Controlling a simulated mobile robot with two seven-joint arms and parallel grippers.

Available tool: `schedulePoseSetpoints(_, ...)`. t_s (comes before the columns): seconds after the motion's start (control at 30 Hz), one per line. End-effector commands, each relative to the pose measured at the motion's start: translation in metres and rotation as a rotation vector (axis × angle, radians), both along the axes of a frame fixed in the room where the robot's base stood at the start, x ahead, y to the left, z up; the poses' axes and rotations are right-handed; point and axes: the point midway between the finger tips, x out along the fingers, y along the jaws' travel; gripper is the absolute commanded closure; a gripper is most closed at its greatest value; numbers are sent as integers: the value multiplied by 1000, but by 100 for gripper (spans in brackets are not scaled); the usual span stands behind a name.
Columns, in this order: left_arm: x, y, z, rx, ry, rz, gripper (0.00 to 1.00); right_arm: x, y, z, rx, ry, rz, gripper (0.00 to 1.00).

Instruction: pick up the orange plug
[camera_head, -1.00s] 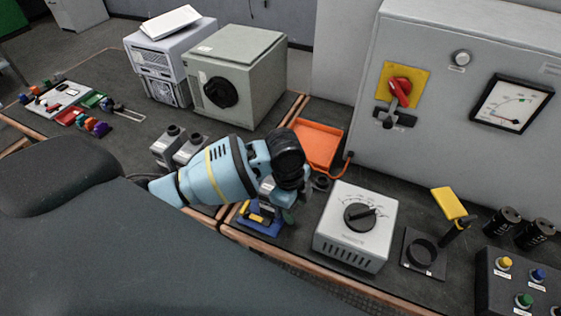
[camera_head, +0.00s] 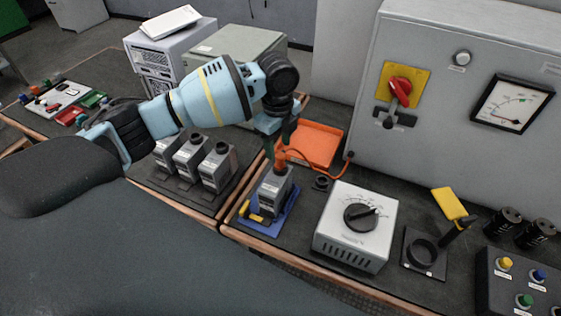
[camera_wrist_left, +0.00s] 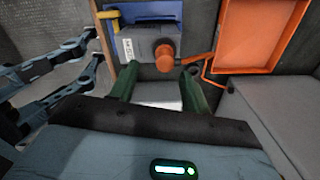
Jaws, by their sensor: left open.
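The orange plug (camera_head: 280,158) stands on top of a grey capacitor unit (camera_head: 268,193), which sits on a blue tray (camera_head: 283,220). An orange cable runs from the plug to the right. My left gripper (camera_head: 286,137) is open just above the plug. In the left wrist view the plug (camera_wrist_left: 165,58) shows beyond and roughly between the two green fingertips (camera_wrist_left: 158,82), with no clear contact. The left side of that view also holds blue-grey jointed parts, possibly my right gripper; its state is unclear. The right gripper does not show in the head view.
An orange tray (camera_head: 336,143) lies behind the plug, by the grey cabinet (camera_head: 440,140). A dial box (camera_head: 345,248) stands to the right. Several grey capacitor units (camera_head: 215,170) stand to the left. A yellow handle lies on the blue tray.

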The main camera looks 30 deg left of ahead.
Motion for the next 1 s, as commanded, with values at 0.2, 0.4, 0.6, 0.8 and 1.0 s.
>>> schedulePoseSetpoints(0.2,1,0,-9,0,0,0,53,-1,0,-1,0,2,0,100)
schedulePoseSetpoints(0.4,6,-2,-33,0,2,1,53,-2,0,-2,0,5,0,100)
schedulePoseSetpoints(0.6,7,-2,-56,0,0,1,53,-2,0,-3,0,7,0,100)
schedulePoseSetpoints(0.8,8,-2,-60,0,-2,0,53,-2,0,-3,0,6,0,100)
schedulePoseSetpoints(1.0,8,-2,-60,0,-2,0,64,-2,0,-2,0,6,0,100)
